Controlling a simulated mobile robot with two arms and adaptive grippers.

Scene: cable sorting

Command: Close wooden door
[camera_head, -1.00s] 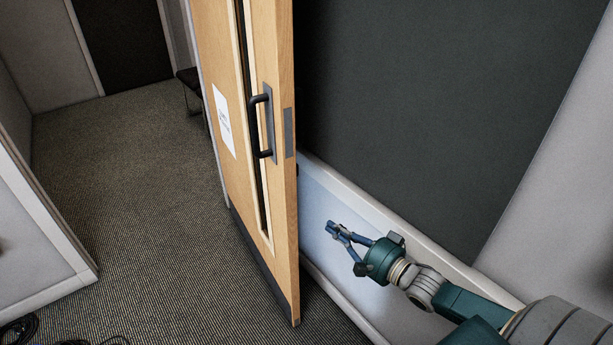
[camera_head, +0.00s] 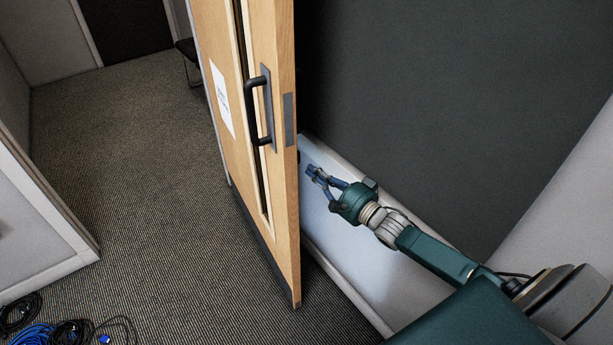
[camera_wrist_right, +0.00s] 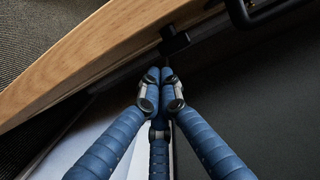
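The wooden door (camera_head: 285,200) stands open, seen nearly edge-on in the middle of the head view. It has a dark pull handle (camera_head: 252,110) and a paper sign (camera_head: 222,100) on its left face. My right gripper (camera_head: 312,170) is just right of the door's edge, on the side facing the dark wall. In the right wrist view its blue fingers (camera_wrist_right: 160,76) are together with nothing seen between them. The door (camera_wrist_right: 85,55) crosses the upper left there, with a dark fitting (camera_wrist_right: 174,41) just beyond the fingertips. Contact cannot be told. My left gripper is not in view.
A dark panel (camera_head: 440,100) covers the wall behind my right arm, with a pale ledge (camera_head: 350,265) below. Carpet (camera_head: 130,170) lies open left of the door. Coiled cables (camera_head: 65,332) lie at the lower left. A low wall (camera_head: 40,215) stands at the left edge.

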